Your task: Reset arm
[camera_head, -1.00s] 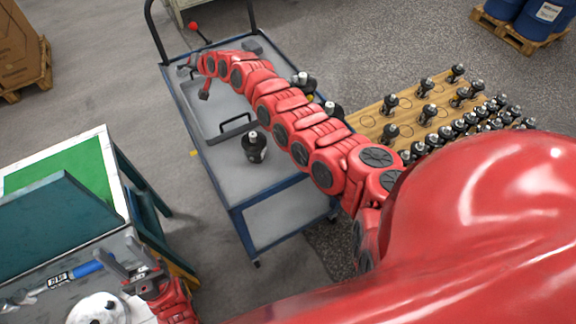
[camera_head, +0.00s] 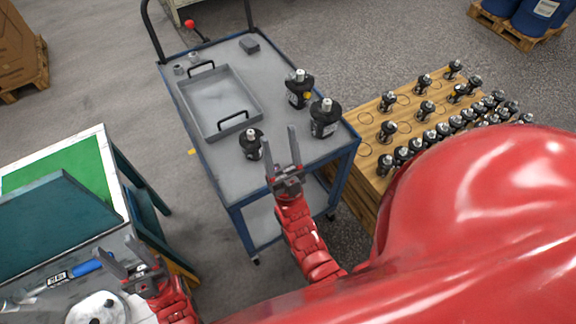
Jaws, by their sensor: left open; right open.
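My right gripper (camera_head: 284,160) is open and empty, its two fingers pointing up in the picture, over the near right part of the cart (camera_head: 225,187). My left gripper (camera_head: 123,262) is open at the lower left, above the grey workbench top. Three black hydraulic motors stand upright on the cart: a small one (camera_head: 252,146) left of my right gripper, one (camera_head: 299,90) farther back, and a larger one (camera_head: 325,120) at the right edge. Neither gripper appears to hold a motor.
A grey tray (camera_head: 258,105) with two handles lies on the cart. A wooden board (camera_head: 366,125) with several motors stands to the right. The workbench (camera_head: 18,305) at lower left holds a blue-handled tool (camera_head: 88,267) and a white round part (camera_head: 98,309). Blue barrels (camera_head: 537,15) stand at top right.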

